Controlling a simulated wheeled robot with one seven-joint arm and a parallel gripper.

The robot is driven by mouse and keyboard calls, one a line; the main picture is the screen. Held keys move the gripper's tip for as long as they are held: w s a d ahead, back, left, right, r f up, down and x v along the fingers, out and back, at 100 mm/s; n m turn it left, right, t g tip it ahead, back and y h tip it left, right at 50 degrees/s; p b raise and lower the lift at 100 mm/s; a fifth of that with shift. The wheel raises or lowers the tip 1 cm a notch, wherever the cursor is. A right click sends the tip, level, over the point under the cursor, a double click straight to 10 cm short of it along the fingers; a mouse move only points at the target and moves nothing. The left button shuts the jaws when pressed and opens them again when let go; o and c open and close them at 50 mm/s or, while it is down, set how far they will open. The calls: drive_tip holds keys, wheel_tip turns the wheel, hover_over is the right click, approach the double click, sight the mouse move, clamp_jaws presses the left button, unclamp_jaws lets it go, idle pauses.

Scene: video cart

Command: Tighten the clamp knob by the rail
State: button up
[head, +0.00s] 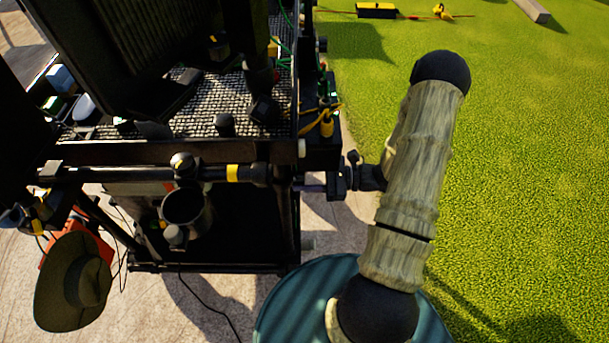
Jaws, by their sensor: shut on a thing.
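The black rail (130,174) with a yellow band runs level along the near side of the video cart. My gripper (332,184) reaches in from the right at the cart's right side, just past the rail's right end. It is shut on the clamp knob, which is mostly hidden by the jaws. A short dark, purplish shaft (311,186) runs from the jaws toward the cart frame. How far the knob is turned cannot be seen.
A dark clamp (183,166) with a round cup-like holder (186,207) hangs on the rail. A hat (73,281) hangs at lower left. A yellow-marked cable connector (327,122) is just above my gripper. Open grass (530,180) lies to the right.

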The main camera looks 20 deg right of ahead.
drive_tip(key=m+p, duration=0.3)
drive_tip(key=shift+r, duration=0.15)
drive_tip(key=shift+m+p, duration=0.85)
drive_tip(key=shift+m, duration=0.85)
drive_tip(key=shift+f, duration=0.2)
drive_tip(key=o, duration=1)
drive_tip(key=b+v, duration=0.2)
drive_tip(key=v, duration=1.5)
drive_tip(key=shift+d+b, duration=0.25)
drive_tip(key=shift+b, duration=0.15)
drive_tip(key=shift+s, duration=0.1)
